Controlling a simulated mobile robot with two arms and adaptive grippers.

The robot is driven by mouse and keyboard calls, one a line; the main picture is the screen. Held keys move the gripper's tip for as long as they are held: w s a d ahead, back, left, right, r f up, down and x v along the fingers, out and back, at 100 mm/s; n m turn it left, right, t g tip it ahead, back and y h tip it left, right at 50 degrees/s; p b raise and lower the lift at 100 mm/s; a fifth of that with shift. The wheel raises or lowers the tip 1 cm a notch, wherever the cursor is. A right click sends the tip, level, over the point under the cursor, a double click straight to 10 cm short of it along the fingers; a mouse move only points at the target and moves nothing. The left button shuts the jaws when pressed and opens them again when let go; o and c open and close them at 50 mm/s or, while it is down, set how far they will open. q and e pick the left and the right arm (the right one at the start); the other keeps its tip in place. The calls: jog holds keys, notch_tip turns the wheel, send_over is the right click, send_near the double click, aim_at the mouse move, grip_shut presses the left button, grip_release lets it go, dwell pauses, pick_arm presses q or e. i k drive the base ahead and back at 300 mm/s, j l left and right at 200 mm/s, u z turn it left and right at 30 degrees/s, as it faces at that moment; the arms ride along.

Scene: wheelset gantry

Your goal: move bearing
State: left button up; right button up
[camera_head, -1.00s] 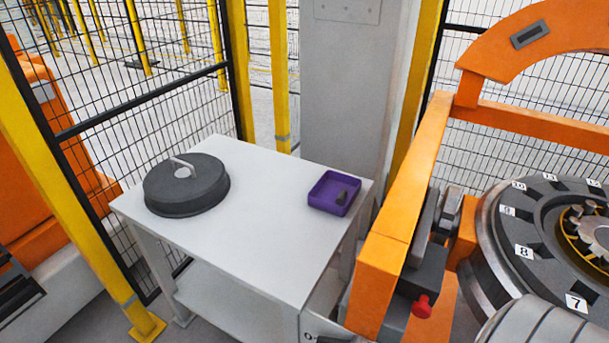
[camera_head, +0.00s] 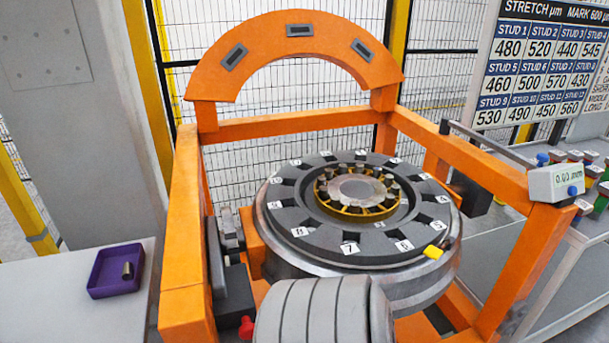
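A bearing (camera_head: 357,193) with a gold-coloured cage and several dark rollers sits in the middle of a dark grey ring (camera_head: 285,217) with numbered labels. The ring lies on a round metal housing (camera_head: 405,279) inside an orange frame (camera_head: 183,240). The bearing's lower side is hidden in the ring. Neither of my grippers is in view, so I cannot see whether they hold anything.
A purple tray (camera_head: 99,286) holding a small grey cylinder (camera_head: 127,270) stands on a white table (camera_head: 45,310) at left. A grey ribbed cylinder (camera_head: 318,312) stands in front. A gauge (camera_head: 555,182) reading 0.00 mm and a number board (camera_head: 545,62) are at right.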

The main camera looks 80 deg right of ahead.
aim_at(344, 195)
jog(key=z, duration=2.9)
jog(key=i+l+u, duration=0.1)
jog(key=l+u, duration=0.85)
